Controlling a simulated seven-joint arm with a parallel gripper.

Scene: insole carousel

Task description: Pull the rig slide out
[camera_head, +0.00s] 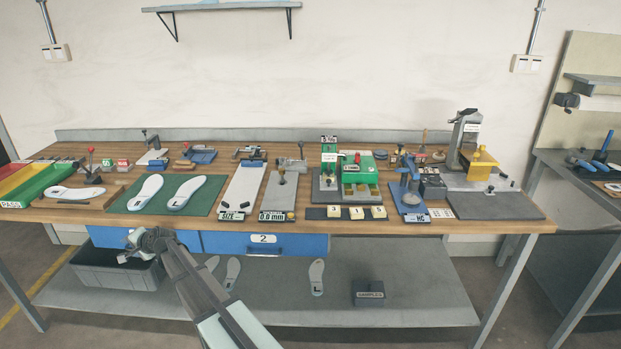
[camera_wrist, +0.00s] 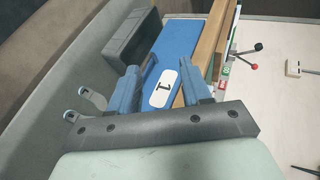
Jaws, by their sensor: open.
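My gripper (camera_head: 140,245) is low in front of the bench's left part, near the left blue drawer (camera_head: 108,236). In the wrist view its two blue fingers (camera_wrist: 160,92) are apart and empty, with the drawer face marked 1 beyond them. No part is clearly labelled as the rig slide. A green-bodied rig (camera_head: 357,168) on a grey base stands right of the bench's middle. Another rig, a grey upright (camera_head: 462,138) with a yellow bracket (camera_head: 481,160) and a grey plate, stands at the right end. My gripper is far from both.
A grey bin (camera_head: 118,272) sits under the drawer near my gripper; the lower shelf (camera_head: 400,300) holds insoles and a dark box (camera_head: 368,292). A drawer marked 2 (camera_head: 290,243) is shut. The benchtop (camera_head: 480,226) is crowded with fixtures, a green mat (camera_head: 115,206) and coloured trays (camera_head: 40,184).

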